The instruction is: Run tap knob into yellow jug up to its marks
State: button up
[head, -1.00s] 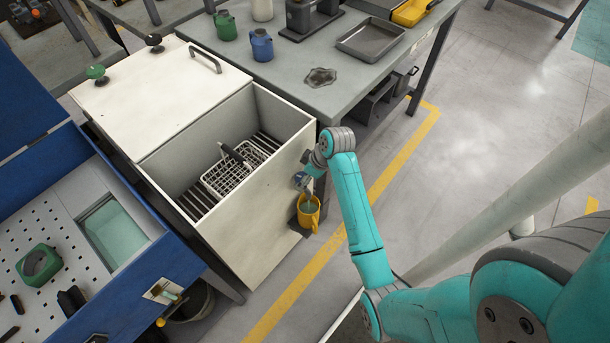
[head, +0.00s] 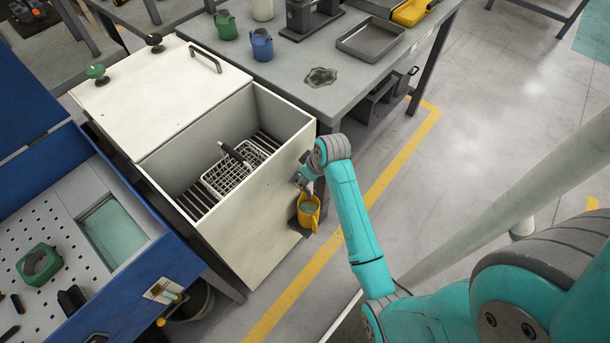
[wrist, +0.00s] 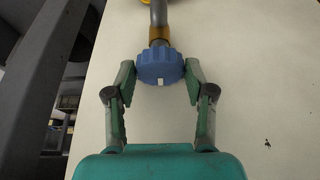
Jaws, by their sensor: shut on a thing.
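The yellow jug (head: 309,212) stands upright on a small dark ledge at the front of the cream tank, under the tap. Greenish liquid shows inside it; its marks are too small to make out. In the wrist view the blue tap knob (wrist: 160,67) sits on a brass and grey pipe, with a small white mark on its near edge. My gripper (wrist: 160,75) is shut on the knob, one finger on each side. In the head view my gripper (head: 303,178) is at the tap above the jug, and the arm's end partly hides the tap.
The open cream tank (head: 240,225) holds a wire basket (head: 235,172). A grey table (head: 370,80) behind carries a blue jug (head: 261,45), a green jug (head: 226,25) and a tray (head: 371,39). A blue washer cabinet (head: 110,270) stands at left.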

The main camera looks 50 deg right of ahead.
dwell(0.3)
jog(key=o, duration=1.2)
jog(key=shift+c, duration=0.2)
jog(key=v, duration=1.2)
jog(key=shift+w+a, duration=0.1)
